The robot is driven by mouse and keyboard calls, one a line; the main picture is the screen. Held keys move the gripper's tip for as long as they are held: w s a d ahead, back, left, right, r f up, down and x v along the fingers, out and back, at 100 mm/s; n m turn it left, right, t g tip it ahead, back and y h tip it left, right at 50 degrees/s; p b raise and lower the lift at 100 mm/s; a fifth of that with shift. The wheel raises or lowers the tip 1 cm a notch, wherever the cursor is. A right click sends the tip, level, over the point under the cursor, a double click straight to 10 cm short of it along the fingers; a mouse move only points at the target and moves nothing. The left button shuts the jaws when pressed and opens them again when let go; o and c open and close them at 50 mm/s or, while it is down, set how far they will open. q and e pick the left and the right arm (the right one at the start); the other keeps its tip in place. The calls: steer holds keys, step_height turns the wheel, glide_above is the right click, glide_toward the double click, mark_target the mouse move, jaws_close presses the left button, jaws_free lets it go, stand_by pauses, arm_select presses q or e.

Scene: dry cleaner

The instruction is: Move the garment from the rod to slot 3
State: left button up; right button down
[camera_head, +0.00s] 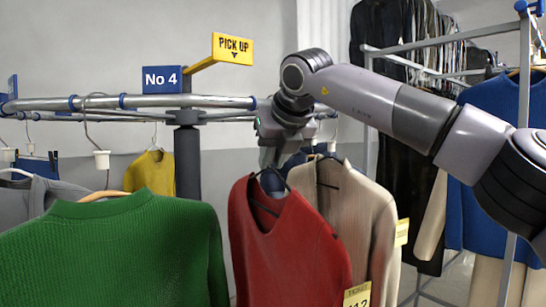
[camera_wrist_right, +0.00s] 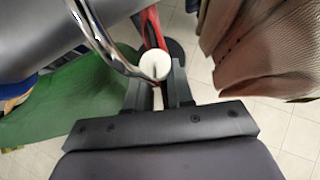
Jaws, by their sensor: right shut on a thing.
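A red sweater (camera_head: 275,245) hangs on a dark hanger just below my right gripper (camera_head: 272,155). In the right wrist view my gripper (camera_wrist_right: 158,98) is shut on a white round piece (camera_wrist_right: 154,65) at the top of the hanger, with red cloth (camera_wrist_right: 152,25) beyond it. The curved chrome rod (camera_head: 145,101) runs behind and left of the gripper, and it passes close by in the wrist view (camera_wrist_right: 100,35). A blue "No 4" sign (camera_head: 161,79) stands above the rod. No slot 3 label is readable. My left gripper is out of view.
A green sweater (camera_head: 120,250) hangs at front left, and a beige cardigan (camera_head: 350,220) hangs close to the red sweater's right. A yellow "PICK UP" sign (camera_head: 232,47) sits above the post. A yellow sweater (camera_head: 152,174) hangs behind. A metal rack (camera_head: 450,38) holds dark clothes.

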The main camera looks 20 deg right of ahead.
steer(key=shift+f, duration=0.1)
stand_by(0.3)
steer(key=c, duration=0.9)
jaws_free()
steer(key=b+v, duration=0.1)
steer(key=v, duration=0.6)
steer(key=shift+b, duration=0.35)
